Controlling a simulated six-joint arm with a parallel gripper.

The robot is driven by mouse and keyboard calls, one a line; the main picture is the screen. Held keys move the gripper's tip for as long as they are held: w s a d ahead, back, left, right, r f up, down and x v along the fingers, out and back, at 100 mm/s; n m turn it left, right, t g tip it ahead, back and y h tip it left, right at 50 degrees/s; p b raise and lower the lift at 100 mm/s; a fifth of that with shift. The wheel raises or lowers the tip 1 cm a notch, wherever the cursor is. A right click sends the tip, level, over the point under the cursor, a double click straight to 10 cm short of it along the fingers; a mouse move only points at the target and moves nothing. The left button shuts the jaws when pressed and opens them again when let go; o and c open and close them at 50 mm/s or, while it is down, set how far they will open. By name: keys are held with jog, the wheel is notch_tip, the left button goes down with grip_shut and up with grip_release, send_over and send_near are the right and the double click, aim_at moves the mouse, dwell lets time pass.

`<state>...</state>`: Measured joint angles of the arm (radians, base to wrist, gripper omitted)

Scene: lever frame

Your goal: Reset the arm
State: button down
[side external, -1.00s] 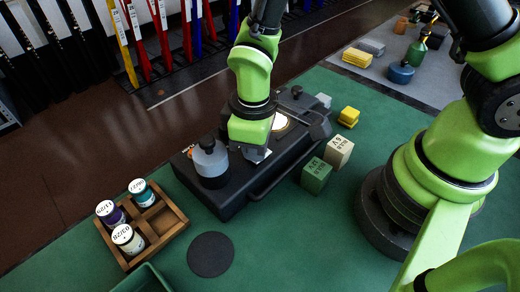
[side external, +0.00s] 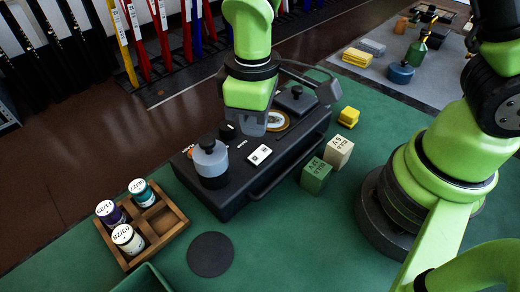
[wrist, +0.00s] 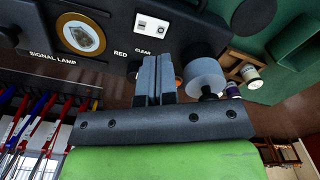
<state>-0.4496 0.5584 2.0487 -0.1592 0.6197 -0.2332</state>
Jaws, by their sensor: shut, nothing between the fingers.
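The black lever frame (side external: 232,198) stands on the green table. On its top are a grey cylinder with a black knob (side external: 210,162), a white switch plate (side external: 260,154) and a round signal lamp (side external: 278,121). In the wrist view the lamp (wrist: 81,34) looks dull, beside the words SIGNAL LAMP, RED and CLEAR. The switch plate (wrist: 152,24) also shows there. My gripper (wrist: 155,65) is shut and empty. In the side view my gripper (side external: 255,125) hangs above the frame, between the switch plate and the lamp, apart from the plate.
A wooden rack (side external: 165,229) with several labelled bottles stands at the left, near a black disc (side external: 210,254). A green block (side external: 316,175), a beige block (side external: 339,151) and yellow pieces (side external: 349,116) lie right of the frame. A handle bar runs along the frame's front.

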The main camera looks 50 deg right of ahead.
jog(key=shift+r, duration=0.4)
jog(key=shift+d+r, duration=0.1)
jog(key=shift+r, duration=0.1)
jog(key=s+d+r+m+t+y, duration=0.1)
jog(key=s+d+r+m+t, duration=0.2)
jog(key=r, duration=0.5)
jog(key=s+d+r+m+t+y, duration=0.1)
jog(key=s+d+r+m+t, duration=0.3)
jog(key=s+d+r+m, duration=0.2)
notch_tip(320, 180, up, 3)
jog(key=shift+s+d+r+m, duration=0.15)
jog(key=shift+s+m, duration=0.35)
jog(key=shift+s, duration=0.5)
